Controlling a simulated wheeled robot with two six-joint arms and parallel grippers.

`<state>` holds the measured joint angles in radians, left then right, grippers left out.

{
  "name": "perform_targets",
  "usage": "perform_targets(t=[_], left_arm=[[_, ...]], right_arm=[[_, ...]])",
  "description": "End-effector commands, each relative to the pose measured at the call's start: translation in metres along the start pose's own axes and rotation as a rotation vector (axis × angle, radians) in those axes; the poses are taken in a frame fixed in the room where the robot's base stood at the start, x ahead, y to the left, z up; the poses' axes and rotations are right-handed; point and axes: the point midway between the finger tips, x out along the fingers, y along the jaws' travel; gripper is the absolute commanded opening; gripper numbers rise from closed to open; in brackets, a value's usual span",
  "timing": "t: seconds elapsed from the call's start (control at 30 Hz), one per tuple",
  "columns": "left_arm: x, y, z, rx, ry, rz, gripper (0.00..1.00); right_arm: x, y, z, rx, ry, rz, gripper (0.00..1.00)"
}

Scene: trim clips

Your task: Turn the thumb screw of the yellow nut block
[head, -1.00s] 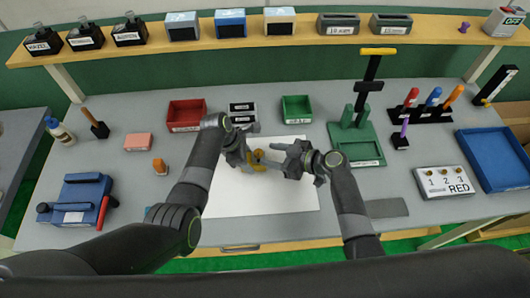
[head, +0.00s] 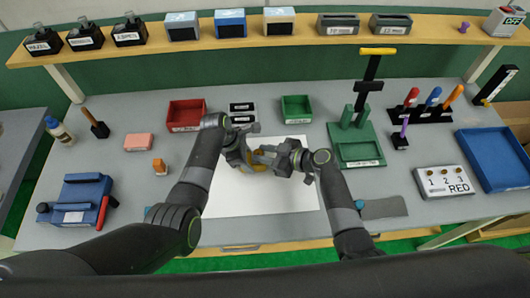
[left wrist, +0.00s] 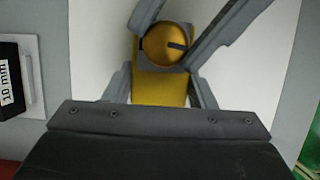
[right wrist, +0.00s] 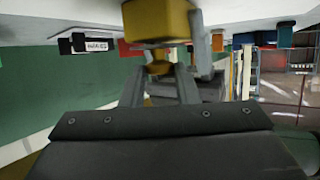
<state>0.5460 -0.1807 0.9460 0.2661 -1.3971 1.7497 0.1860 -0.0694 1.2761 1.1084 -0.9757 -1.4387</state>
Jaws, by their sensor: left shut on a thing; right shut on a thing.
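The yellow nut block (left wrist: 160,90) is held above the white mat between the fingers of my left gripper (head: 254,160); it also shows at the top of the right wrist view (right wrist: 160,20). Its round yellow thumb screw (left wrist: 165,46), with a dark slot mark, faces my right gripper. My right gripper (head: 277,157) is shut on the thumb screw, which shows between its fingers in the right wrist view (right wrist: 158,66). In the head view the fingers partly hide block and screw.
The white mat (head: 265,200) below is clear. Behind it are a red bin (head: 186,115), black labelled blocks (head: 242,112) and a green bin (head: 296,109). A green stand (head: 357,148) is close on the right. A blue device (head: 80,198) stands at left.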

Motion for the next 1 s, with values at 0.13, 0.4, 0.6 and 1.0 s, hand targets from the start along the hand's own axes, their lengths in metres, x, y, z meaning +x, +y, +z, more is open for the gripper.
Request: perform_targets(t=[0.13,0.4,0.6,1.0], left_arm=[[0.0001,-0.0002,0.0000,0.000,0.000,-0.001,0.23],[0.0002,-0.0003,0.0002,0.000,0.000,-0.001,0.23],[0.0000,-0.0001,0.0004,0.000,-0.001,-0.001,0.23],[-0.0001,0.0000,0.0003,0.000,-0.001,0.000,0.23]], right_arm=[[0.0008,-0.0028,0.0008,0.018,0.000,0.039,0.05],[0.0012,-0.0070,0.0009,0.094,-0.002,0.219,0.05],[0.0005,-0.0060,0.0002,0.106,-0.001,0.257,0.05],[0.0005,-0.0059,0.0001,0.105,-0.001,0.254,0.48]])
